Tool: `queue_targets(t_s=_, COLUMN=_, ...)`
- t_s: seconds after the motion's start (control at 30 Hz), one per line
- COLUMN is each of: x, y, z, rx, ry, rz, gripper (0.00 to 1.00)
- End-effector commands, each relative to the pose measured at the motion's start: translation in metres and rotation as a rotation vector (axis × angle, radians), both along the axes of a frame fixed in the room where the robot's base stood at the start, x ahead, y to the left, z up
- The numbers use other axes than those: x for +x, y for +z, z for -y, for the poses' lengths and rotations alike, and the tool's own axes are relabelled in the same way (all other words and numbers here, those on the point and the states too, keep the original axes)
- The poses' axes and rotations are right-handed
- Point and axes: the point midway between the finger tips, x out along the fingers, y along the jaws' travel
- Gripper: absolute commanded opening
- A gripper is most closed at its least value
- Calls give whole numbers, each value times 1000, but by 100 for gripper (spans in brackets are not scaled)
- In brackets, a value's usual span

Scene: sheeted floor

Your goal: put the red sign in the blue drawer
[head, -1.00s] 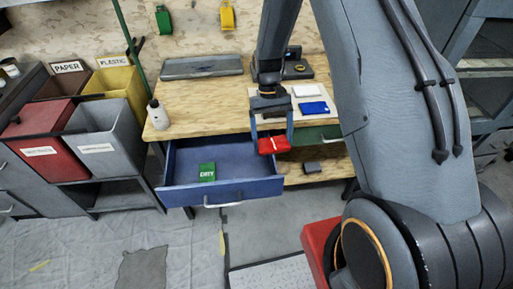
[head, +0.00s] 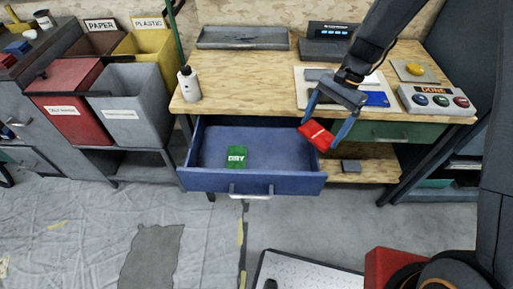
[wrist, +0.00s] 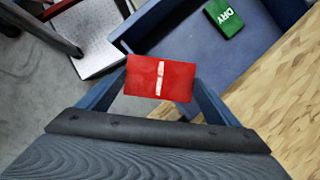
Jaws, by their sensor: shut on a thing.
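My gripper (head: 325,131) is shut on the red sign (head: 317,134), which has white marking on it. The sign is held in the air just right of the open blue drawer (head: 256,183), near its right front corner in the head view. In the wrist view the red sign (wrist: 160,78) sits between the two blue fingers. The blue drawer (wrist: 190,50) shows beyond it there. The drawer is pulled out from under the workbench and holds a green sign reading DRY (head: 236,157).
The wooden workbench (head: 240,98) carries a white bottle (head: 189,84), a grey tray (head: 243,37) and a button box (head: 437,101). A shut green drawer (head: 400,133) is at right. Bins stand at left. A grey block (head: 351,165) lies on the lower shelf. The drawer's middle and right are bare.

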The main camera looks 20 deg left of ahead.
Motion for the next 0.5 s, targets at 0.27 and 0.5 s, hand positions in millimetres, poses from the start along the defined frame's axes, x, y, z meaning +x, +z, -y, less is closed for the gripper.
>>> queue_targets(t_s=0.27, x=-18, y=-24, z=-83, rx=2, ry=-405, rz=3, gripper=64)
queue_targets(t_s=0.5, x=-34, y=-32, z=-120, rx=1, ry=-646, rz=1, gripper=64)
